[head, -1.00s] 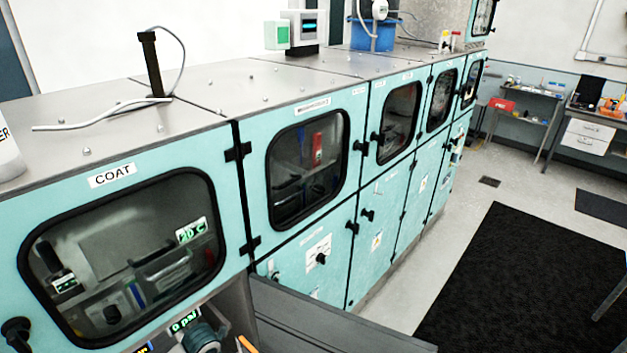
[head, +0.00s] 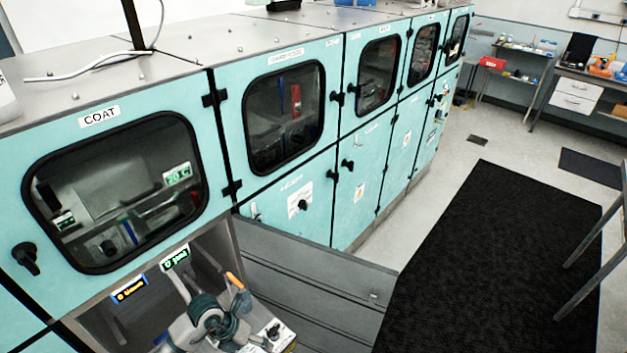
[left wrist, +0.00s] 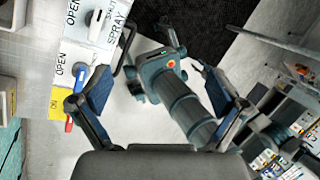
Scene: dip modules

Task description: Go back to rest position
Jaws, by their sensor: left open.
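My left gripper (left wrist: 153,85) is open in the left wrist view, its two dark fingers with blue pads spread apart. A teal-grey jointed arm part with an orange-red button lies beyond and between the fingers; I cannot tell whether they touch it. In the head view, a teal-grey arm part of mine shows at the bottom, in front of the open bay under the COAT cabinet (head: 99,117), and the fingers are hard to make out there.
Several teal cabinets run to the back. A grey ledge (head: 310,270) juts out in front.

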